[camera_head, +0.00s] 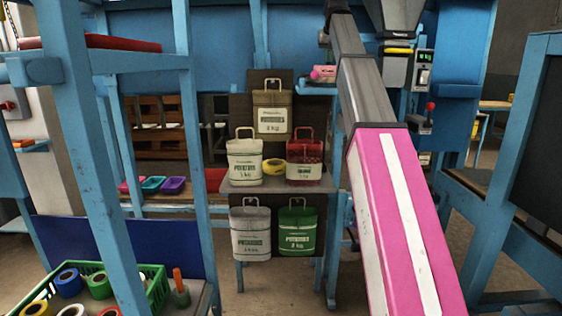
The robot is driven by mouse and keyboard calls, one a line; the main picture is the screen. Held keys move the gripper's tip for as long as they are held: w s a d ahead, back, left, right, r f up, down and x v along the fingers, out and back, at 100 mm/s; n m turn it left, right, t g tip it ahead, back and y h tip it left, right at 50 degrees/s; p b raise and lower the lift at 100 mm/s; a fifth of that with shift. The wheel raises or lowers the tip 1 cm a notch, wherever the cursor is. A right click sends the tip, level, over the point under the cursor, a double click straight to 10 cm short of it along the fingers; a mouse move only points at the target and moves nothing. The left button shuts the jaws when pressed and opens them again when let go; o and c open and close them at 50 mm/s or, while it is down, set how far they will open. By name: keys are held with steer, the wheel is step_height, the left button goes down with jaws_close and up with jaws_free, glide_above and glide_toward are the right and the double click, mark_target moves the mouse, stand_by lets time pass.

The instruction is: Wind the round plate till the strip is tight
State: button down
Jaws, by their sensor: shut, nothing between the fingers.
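I cannot make out the round plate or the strip for sure in the head view. My arm, with pink and white striped and grey links, runs from the bottom right to the top middle and hides part of the machine behind it. My gripper is outside the picture. A yellow ring-shaped roll (274,166) lies on the small grey table (278,183) between two potato sacks. A small pink item (323,73) sits on a shelf left of my arm.
Several sacks stand or hang at the stand, including a brown one (272,111) and a green one (297,231). A green crate (158,289) of coloured rolls is at lower left. Blue posts (200,150) stand at left; a blue frame (520,130) stands at right.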

steer(key=shift+w, duration=0.15)
stand_by(0.3)
steer(key=shift+d, duration=0.35)
steer(key=shift+s+f, duration=0.1)
steer(key=shift+s, duration=0.1)
stand_by(0.5)
steer(key=shift+s, duration=0.2)
steer(key=shift+r, duration=3.1)
